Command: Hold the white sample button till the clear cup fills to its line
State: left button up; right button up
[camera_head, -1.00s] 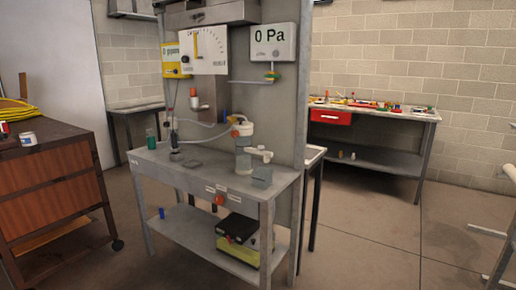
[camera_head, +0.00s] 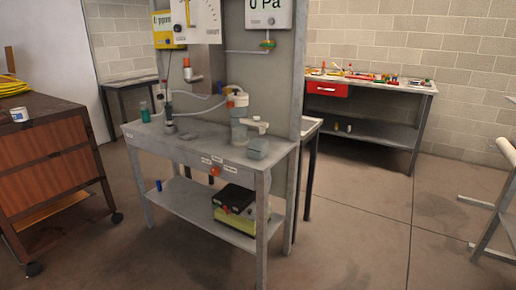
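A grey metal bench (camera_head: 190,150) stands at the middle, with small white labels (camera_head: 217,159) and a red-orange knob (camera_head: 215,171) on its front edge. A white-topped, clear-looking vessel (camera_head: 239,132) stands on the bench's right part, with a small grey box-like piece (camera_head: 257,148) in front of it. I cannot tell which part is the white sample button or which is the clear cup; any fill line is too small to see. Neither of my grippers is in view.
A brown wooden cabinet (camera_head: 45,165) on wheels stands at the left. A yellow-and-black box (camera_head: 236,204) sits on the bench's lower shelf. A worktable with a red drawer (camera_head: 327,89) is at the back right. The floor (camera_head: 355,225) right of the bench is clear.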

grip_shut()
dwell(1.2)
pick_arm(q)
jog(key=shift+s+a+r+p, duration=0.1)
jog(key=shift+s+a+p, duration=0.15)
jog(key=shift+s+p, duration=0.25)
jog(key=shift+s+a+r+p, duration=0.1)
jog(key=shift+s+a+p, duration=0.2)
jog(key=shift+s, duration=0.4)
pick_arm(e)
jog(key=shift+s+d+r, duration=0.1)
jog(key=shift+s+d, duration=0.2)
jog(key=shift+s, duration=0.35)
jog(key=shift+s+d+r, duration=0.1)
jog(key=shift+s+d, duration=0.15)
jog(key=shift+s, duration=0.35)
